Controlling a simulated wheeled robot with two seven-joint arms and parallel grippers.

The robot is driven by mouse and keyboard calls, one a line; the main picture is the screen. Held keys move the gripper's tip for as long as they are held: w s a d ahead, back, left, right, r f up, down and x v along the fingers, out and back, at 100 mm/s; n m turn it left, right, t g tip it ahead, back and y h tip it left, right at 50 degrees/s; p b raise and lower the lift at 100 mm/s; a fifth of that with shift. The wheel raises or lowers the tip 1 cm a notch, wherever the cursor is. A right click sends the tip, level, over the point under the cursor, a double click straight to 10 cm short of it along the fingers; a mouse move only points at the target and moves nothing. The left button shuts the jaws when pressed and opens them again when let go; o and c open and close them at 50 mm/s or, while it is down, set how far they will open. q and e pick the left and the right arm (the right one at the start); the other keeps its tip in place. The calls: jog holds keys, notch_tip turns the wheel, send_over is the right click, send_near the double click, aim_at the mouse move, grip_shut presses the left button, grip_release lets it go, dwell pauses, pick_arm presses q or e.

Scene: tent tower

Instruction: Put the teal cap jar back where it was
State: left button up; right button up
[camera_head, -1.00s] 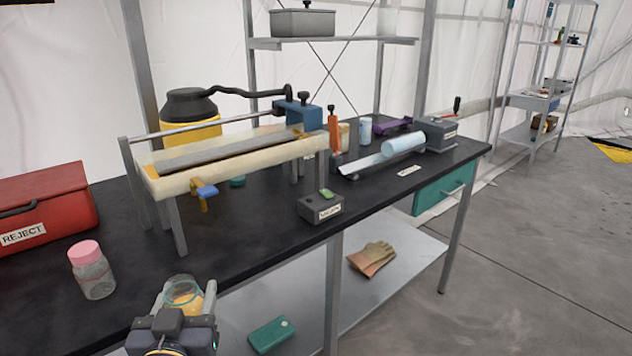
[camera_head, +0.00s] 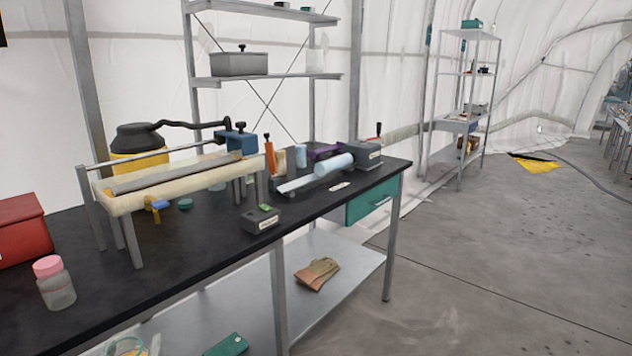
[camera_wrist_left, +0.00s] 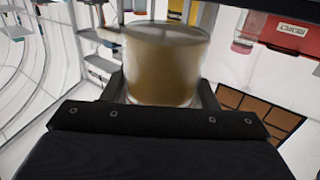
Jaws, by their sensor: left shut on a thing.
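My left gripper (camera_wrist_left: 163,92) is shut on a jar (camera_wrist_left: 163,62) with tan contents, which fills the middle of the left wrist view. In the head view only the top of this jar (camera_head: 128,346) shows at the bottom edge, in front of the bench; most of the gripper is cut off. I cannot make out a teal cap on it. A small teal round piece (camera_head: 185,204) lies on the black bench (camera_head: 200,250) by the beam frame. My right gripper is not in view.
A pink-capped jar (camera_head: 54,284) stands near the bench's front left, beside a red box (camera_head: 20,229). A grey block with a green button (camera_head: 260,219) sits near the front edge. A glove (camera_head: 317,273) lies on the lower shelf. Open floor (camera_head: 480,270) lies to the right.

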pick_arm(q)
jog(key=shift+w+f, duration=0.25)
jog(key=shift+w, duration=0.25)
jog(key=shift+w+f, duration=0.1)
jog(key=shift+f, duration=0.05)
jog(key=w+d+f+m+h, duration=0.2)
jog(key=w+d+f+h, duration=0.15)
jog(key=f, duration=0.55)
jog(key=w+d+f+m+h, duration=0.15)
jog(key=w+d+f, duration=0.3)
jog(key=f, duration=0.55)
notch_tip(320, 180, up, 11)
jog(key=w+a+p, duration=0.1)
jog(key=w+p, duration=0.1)
jog(key=p, duration=1.3)
jog(key=shift+t, duration=0.3)
jog(key=s+f, duration=0.2)
jog(key=f, duration=0.1)
jog(key=s+f, duration=0.1)
jog(key=shift+s+f, duration=0.25)
jog(key=shift+f, duration=0.15)
